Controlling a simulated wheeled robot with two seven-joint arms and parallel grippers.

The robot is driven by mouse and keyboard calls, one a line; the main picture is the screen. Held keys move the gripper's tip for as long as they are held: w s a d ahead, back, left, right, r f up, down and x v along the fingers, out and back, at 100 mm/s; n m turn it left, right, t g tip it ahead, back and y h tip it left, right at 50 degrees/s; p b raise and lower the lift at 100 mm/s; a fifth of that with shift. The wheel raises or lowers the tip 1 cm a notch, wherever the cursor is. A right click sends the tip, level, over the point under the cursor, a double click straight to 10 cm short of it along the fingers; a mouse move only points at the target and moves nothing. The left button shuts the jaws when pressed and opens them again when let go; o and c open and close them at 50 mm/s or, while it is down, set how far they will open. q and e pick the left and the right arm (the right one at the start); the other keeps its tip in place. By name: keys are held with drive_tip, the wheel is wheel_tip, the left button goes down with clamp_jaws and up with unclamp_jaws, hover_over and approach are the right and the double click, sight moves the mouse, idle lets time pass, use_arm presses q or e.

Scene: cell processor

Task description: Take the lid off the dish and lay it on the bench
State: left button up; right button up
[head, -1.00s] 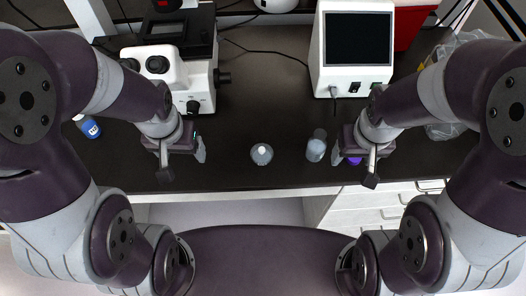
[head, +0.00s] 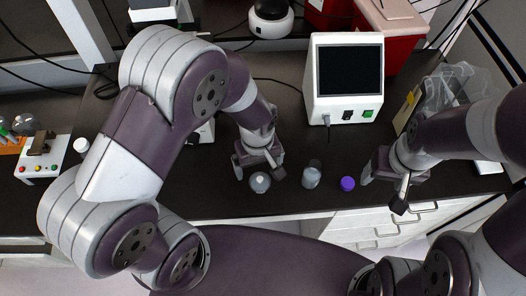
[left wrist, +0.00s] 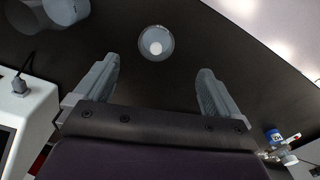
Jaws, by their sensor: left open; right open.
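A small round grey vessel with a pale round top (head: 260,183) stands near the bench's front edge. It is the likeliest dish, though I cannot make out a separate lid. It also shows in the left wrist view (left wrist: 156,43), beyond and between the fingertips, not touched. My left gripper (head: 258,166) is open and empty just behind it in the head view. My right gripper (head: 384,188) is open and empty, to the right of a purple-capped item. The dark bench (head: 220,199) has bare surface around the vessel.
A clear grey bottle (head: 311,177) stands just right of the vessel, and the purple-capped item (head: 347,184) is further right. A white device with a dark screen (head: 345,75) stands behind them. A clear plastic bag (head: 447,88) is at the right.

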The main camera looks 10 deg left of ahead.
sight(260, 178)
use_arm(q)
drive_tip(key=f, duration=0.5)
drive_tip(key=w+f+p, duration=0.1)
drive_tip(key=f, duration=0.2)
drive_tip(key=shift+d+f, duration=0.1)
drive_tip(key=shift+f, duration=0.25)
drive_tip(key=shift+s+f, duration=0.25)
drive_tip(key=shift+w, duration=0.15)
drive_tip(key=c, duration=1.5)
